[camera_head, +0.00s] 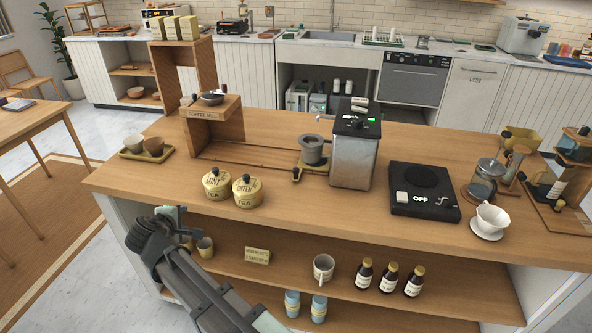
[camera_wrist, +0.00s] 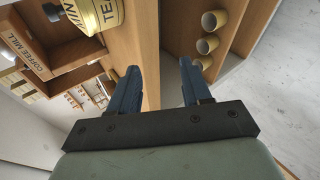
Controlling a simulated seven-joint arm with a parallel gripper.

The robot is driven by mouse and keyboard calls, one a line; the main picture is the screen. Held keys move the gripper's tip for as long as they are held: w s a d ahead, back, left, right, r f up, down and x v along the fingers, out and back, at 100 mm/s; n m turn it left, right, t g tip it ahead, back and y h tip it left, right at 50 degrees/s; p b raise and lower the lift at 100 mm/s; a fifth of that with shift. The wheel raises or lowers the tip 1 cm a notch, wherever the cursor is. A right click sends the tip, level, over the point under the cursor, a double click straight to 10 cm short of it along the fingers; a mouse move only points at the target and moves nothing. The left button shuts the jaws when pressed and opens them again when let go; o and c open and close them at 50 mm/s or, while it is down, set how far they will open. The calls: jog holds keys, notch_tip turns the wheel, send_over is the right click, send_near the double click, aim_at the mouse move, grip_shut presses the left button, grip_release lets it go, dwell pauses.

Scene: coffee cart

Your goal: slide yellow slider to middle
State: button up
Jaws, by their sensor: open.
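The yellow slider (camera_head: 316,168) is a small yellowish platform with a dark-tipped handle at its front left. It sits at the right end of the wooden track (camera_head: 245,154), beside the metal grinder (camera_head: 352,160), with a grey cup (camera_head: 313,150) on it. The coffee mill stand (camera_head: 212,112) is at the track's left end. My gripper (camera_head: 172,214) is at the counter's front left edge, well away from the slider. In the wrist view my gripper (camera_wrist: 160,82) has its fingers apart with nothing between them. The slider is not in the wrist view.
Two tea tins (camera_head: 232,187) stand on the counter between my gripper and the track. A tray with two cups (camera_head: 147,148) is at the left. Cups and bottles (camera_head: 389,276) fill the shelf below.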

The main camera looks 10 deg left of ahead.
jog(key=s+a+r+y, duration=0.15)
jog(key=a+r, duration=0.35)
jog(key=r, duration=0.7)
jog(key=w+d+m+g, duration=0.1)
jog(key=w+d+m, duration=0.1)
jog(key=w+d, duration=0.3)
jog(key=w+d+m+g+h, duration=0.1)
jog(key=w+d+m, duration=0.1)
jog(key=w+d, duration=0.3)
jog(key=w+d+m+g+h, duration=0.1)
jog(key=w+d+m, duration=0.1)
jog(key=w+d, duration=0.3)
jog(key=shift+w+d+r+h, duration=0.1)
jog(key=shift+w+d+h, duration=0.2)
jog(key=shift+d, duration=0.4)
jog(key=w+d+m+g, duration=0.2)
jog(key=w+d+m, duration=0.3)
jog(key=d, duration=0.5)
jog(key=m+g+y, duration=0.1)
jog(key=g+y, duration=0.1)
send_near(296, 169)
jog(key=x, duration=1)
jog(key=shift+w, duration=0.1)
jog(key=shift+c, duration=0.5)
